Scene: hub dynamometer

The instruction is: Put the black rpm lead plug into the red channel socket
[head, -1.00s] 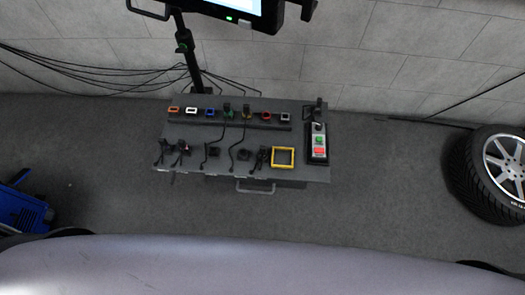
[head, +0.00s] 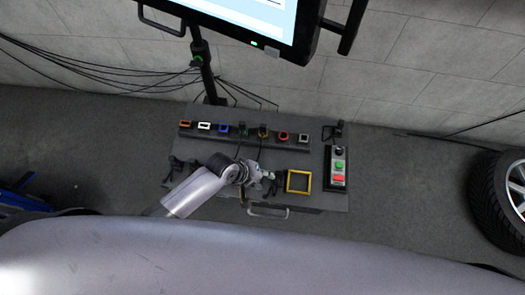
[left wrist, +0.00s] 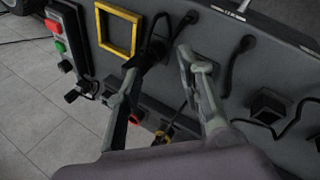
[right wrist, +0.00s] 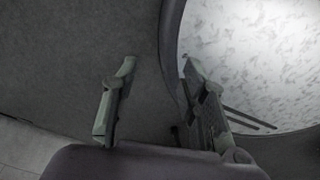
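The red channel socket (head: 283,136) is in the row of coloured sockets at the back of the grey panel. It looks empty, and its red rim shows past the fingers in the left wrist view (left wrist: 136,118). Several black plugs with leads lie on the front of the panel; I cannot tell which is the rpm lead. One black plug (left wrist: 153,50) beside the yellow frame appears between the fingertips of my left gripper (left wrist: 160,58); no grip shows. My right gripper (right wrist: 157,68) is open and empty.
The yellow frame (head: 299,181) lies right of my left gripper. Beyond it is a control box (head: 338,167) with green and red buttons. Black plugs occupy the green (head: 243,130) and yellow (head: 263,132) sockets. A monitor (head: 265,22) overhangs the back; a tyre (head: 497,205) stands at right.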

